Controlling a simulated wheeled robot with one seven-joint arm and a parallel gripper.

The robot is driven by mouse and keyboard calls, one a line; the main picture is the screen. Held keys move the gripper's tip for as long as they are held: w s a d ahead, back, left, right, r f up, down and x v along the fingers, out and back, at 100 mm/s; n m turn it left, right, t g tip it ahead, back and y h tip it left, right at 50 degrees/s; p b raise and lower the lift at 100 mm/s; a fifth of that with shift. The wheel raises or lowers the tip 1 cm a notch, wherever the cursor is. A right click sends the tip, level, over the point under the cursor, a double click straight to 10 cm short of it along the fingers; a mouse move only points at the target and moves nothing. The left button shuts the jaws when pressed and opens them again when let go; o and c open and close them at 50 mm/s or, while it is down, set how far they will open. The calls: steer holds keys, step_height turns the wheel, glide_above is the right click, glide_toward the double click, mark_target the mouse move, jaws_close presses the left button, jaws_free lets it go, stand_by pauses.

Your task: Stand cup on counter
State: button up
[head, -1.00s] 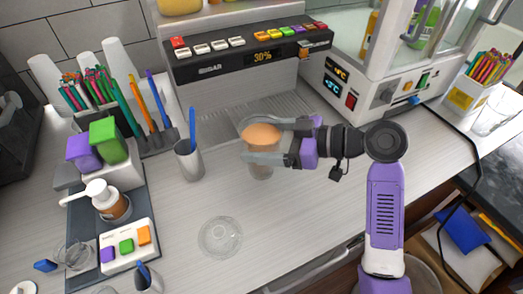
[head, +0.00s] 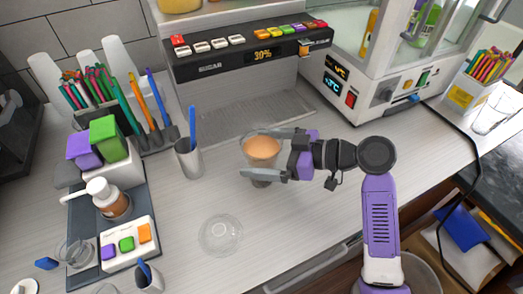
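The clear cup (head: 262,147) with an orange-brown filling stands upright on the counter (head: 190,220), in front of the dispenser's grated tray. Its round rim faces up, and its lower part is partly hidden by my gripper's near finger. My gripper (head: 266,154) reaches in from the right, with one finger on the far side of the cup and one on the near side. The fingers look spread apart, with the cup between them; any light contact is hard to see.
A clear round lid (head: 221,235) lies on the counter in front. A grey holder (head: 188,158) with a blue pen stands left of the cup. The sugar dispenser (head: 250,60) is behind, and a white sealing machine (head: 350,85) is behind right. The counter between cup and lid is bare.

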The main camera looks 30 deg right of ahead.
steer(key=shift+r, duration=0.1)
steer(key=shift+d+r, duration=0.1)
steer(key=shift+r, duration=0.05)
steer(key=b+v, duration=0.2)
steer(key=v, duration=1)
steer(key=shift+w, duration=0.1)
